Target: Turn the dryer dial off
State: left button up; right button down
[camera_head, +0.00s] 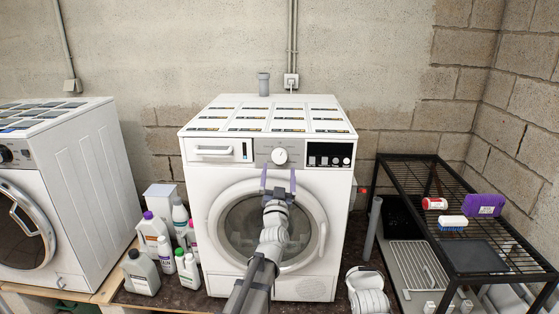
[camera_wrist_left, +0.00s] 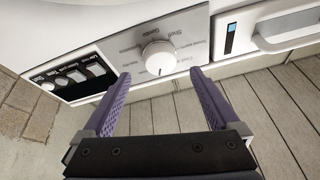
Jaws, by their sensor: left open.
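A white front-loading machine (camera_head: 318,187) stands in the middle of the head view. Its round white dial (camera_head: 280,156) is on the grey control panel, above the round door. In the left wrist view the dial (camera_wrist_left: 159,57) shows a small dark mark on its lower edge. The lettering around it is too blurred to read surely. My left gripper (camera_head: 278,174) is open, its purple fingers just below the dial. In the left wrist view the fingers (camera_wrist_left: 160,76) are spread wide, with the dial between and beyond their tips. Nothing is held. My right gripper is not seen.
Another white machine (camera_head: 82,165) stands at left. Several bottles (camera_head: 142,272) stand between the machines. A drawer handle (camera_head: 213,151) sits left of the dial, and a dark display (camera_head: 330,155) right of it. A black wire rack (camera_head: 460,250) stands at right.

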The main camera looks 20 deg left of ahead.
aim_at(280, 158)
pick_arm(q)
jog(key=p+x, duration=0.1)
jog(key=x, duration=0.4)
jog(key=c, duration=1.4)
jog(key=n+y, duration=0.1)
jog(key=n, duration=0.1)
jog(key=n+y+p, duration=0.1)
jog(key=n, duration=0.1)
jog(key=shift+d+r+g, duration=0.1)
jog(key=shift+d+g, duration=0.05)
jog(key=shift+g, duration=0.25)
jog(key=shift+o, duration=0.2)
jog(key=shift+n+g+y, duration=0.4)
jog(key=shift+n+y, duration=0.2)
jog(key=shift+n, duration=0.8)
jog(key=o, duration=1.4)
jog(key=shift+c, duration=0.2)
